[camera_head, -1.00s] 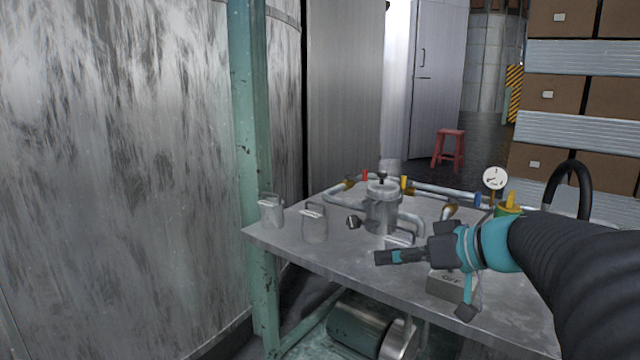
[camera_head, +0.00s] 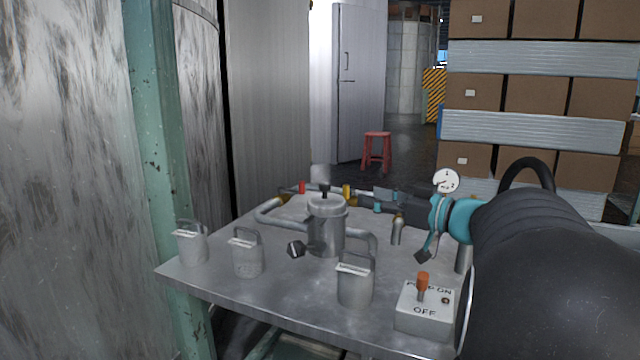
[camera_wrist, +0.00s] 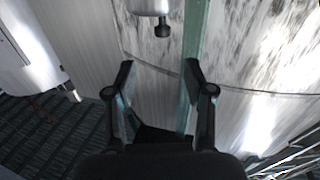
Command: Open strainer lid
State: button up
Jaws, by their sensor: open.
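The strainer (camera_head: 325,238) is a grey metal pot standing on the metal table. Its round lid (camera_head: 327,204) sits on top, with a small black knob (camera_head: 325,190) in the middle. My gripper (camera_head: 366,195) is to the right of the lid at about knob height in the head view, pointing left, with nothing between its fingers. In the wrist view the open fingers (camera_wrist: 158,74) show apart and empty. The black knob (camera_wrist: 162,28) hangs upside down at the top there, beyond the fingertips, under part of the metal lid (camera_wrist: 148,6).
Several metal canisters with handles, one (camera_head: 355,285) in front of the strainer, stand on the table (camera_head: 285,300). A switch box (camera_head: 425,312) is at the front right. Pipes and a pressure gauge (camera_head: 446,181) are behind. A green post (camera_head: 160,150) rises at the left.

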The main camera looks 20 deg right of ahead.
aim_at(325, 183)
jog(key=p+x, duration=0.1)
jog(key=x, duration=1.2)
jog(key=shift+s+a, duration=0.1)
jog(key=shift+a, duration=0.05)
grip_shut()
